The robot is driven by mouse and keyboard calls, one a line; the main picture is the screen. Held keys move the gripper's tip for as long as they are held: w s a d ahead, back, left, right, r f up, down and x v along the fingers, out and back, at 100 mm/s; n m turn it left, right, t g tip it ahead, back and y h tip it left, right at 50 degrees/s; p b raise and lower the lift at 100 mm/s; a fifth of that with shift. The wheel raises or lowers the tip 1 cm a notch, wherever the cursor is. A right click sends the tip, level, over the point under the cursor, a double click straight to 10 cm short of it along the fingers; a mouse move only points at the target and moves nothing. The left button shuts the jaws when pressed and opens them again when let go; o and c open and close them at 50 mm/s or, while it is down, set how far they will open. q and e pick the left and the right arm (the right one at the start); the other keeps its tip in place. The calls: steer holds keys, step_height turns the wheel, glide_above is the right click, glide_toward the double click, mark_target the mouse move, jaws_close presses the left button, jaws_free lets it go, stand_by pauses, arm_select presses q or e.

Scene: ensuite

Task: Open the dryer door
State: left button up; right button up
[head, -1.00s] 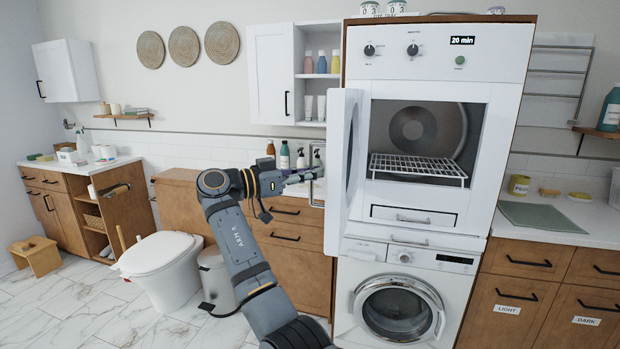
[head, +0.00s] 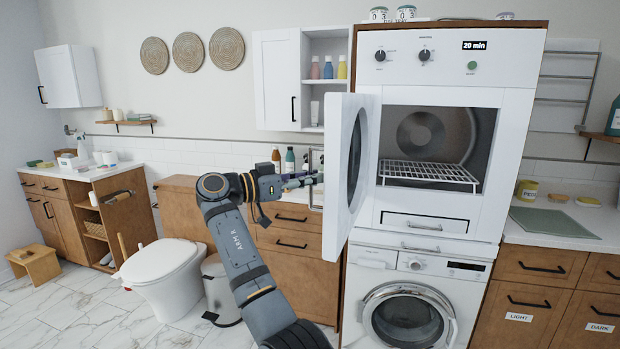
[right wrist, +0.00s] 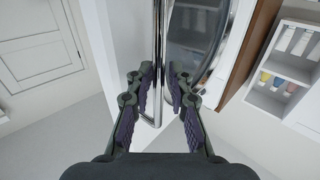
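The dryer is the upper white machine (head: 450,75) in the wooden tower, with a dark drum and a wire rack inside. Its white door (head: 339,215) stands open, swung out to the left, with the round window's inner side in view. My right gripper (head: 312,180) is at the outer face of the door, by the metal handle. In the right wrist view, the long handle bar (right wrist: 158,50) runs between the fingers of my right gripper (right wrist: 160,80). The fingers are apart, with gaps beside the bar. My left gripper is not in view.
A washing machine (head: 405,310) sits below the dryer. Wooden drawers (head: 290,228) and a wall cabinet (head: 277,80) are left of the door. A toilet (head: 165,275) and bin (head: 219,290) stand further left. Marble floor shows at lower left.

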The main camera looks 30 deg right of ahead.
steer(key=w+a, duration=0.1)
steer(key=a, duration=1.1)
